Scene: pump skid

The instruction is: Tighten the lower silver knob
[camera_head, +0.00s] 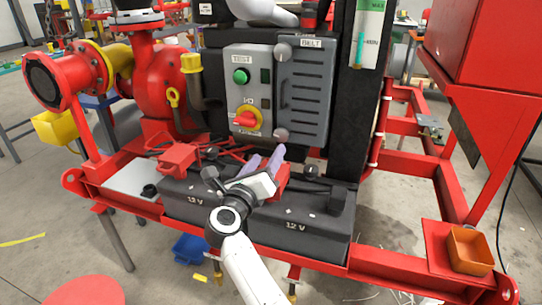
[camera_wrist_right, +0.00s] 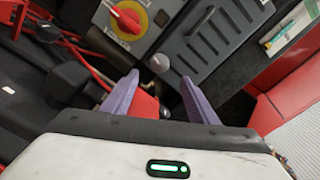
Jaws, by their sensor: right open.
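The lower silver knob (camera_head: 281,134) is a round grey knob at the bottom left corner of the grey slotted belt cover (camera_head: 305,90). It also shows in the wrist view (camera_wrist_right: 159,63), between and just beyond the fingertips. The upper silver knob (camera_head: 283,52) is at the cover's top left. My right gripper (camera_head: 266,157) is open and empty, its purple fingers pointing up toward the lower knob from just below it. In the wrist view the gripper (camera_wrist_right: 159,77) has a finger to each side of the knob, with no contact visible. My left gripper is not in view.
The control box (camera_head: 240,95) with a green button and red rotary switch (camera_head: 247,118) is left of the cover. Black 12 V batteries (camera_head: 300,220) lie below my gripper, with red cables and clamps nearby. An orange bin (camera_head: 469,250) is at the right.

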